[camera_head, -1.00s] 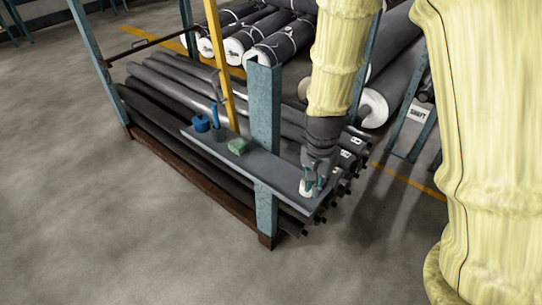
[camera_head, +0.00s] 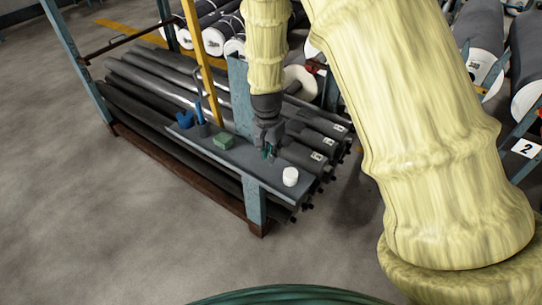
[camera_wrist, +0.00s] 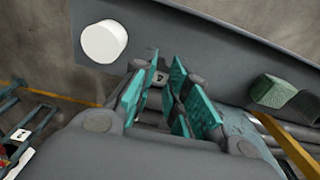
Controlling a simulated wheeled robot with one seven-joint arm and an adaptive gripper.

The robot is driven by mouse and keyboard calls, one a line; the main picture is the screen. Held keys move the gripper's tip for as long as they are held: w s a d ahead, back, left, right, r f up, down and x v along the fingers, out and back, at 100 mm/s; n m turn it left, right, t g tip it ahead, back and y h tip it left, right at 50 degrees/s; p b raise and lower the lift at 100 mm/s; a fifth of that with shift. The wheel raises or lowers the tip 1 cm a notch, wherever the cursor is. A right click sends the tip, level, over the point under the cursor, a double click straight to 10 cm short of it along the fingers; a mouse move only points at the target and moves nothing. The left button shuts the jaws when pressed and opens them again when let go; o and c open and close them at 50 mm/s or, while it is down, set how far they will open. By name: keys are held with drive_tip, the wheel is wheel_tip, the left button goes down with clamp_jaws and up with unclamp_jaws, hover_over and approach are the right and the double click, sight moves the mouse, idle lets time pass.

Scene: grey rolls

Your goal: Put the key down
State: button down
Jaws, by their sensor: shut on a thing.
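My gripper (camera_head: 267,152) is low over the grey shelf board (camera_head: 240,160), between the green block and the white cylinder. In the wrist view its teal-padded fingers (camera_wrist: 157,88) point toward the board. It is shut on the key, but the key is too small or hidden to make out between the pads. I cannot tell whether the key touches the board.
A white cylinder (camera_head: 291,176) stands near the board's front end. A green block (camera_head: 223,140) and blue items (camera_head: 185,119) are farther left. A teal post (camera_head: 254,200) and a yellow upright (camera_head: 207,75) flank the board. Dark rolls (camera_head: 150,80) lie behind.

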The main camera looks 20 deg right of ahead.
drive_tip(key=shift+f+p, duration=0.35)
drive_tip(key=shift+f, duration=1.05)
drive_tip(key=c, duration=1.4)
unclamp_jaws()
drive_tip(key=shift+s+a+r+b, duration=0.15)
drive_tip(key=shift+r+b, duration=0.45)
drive_tip(key=shift+r, duration=2.45)
drive_tip(key=shift+a+r+b, duration=0.2)
drive_tip(key=shift+r+b, duration=0.4)
drive_tip(key=shift+r, duration=2.4)
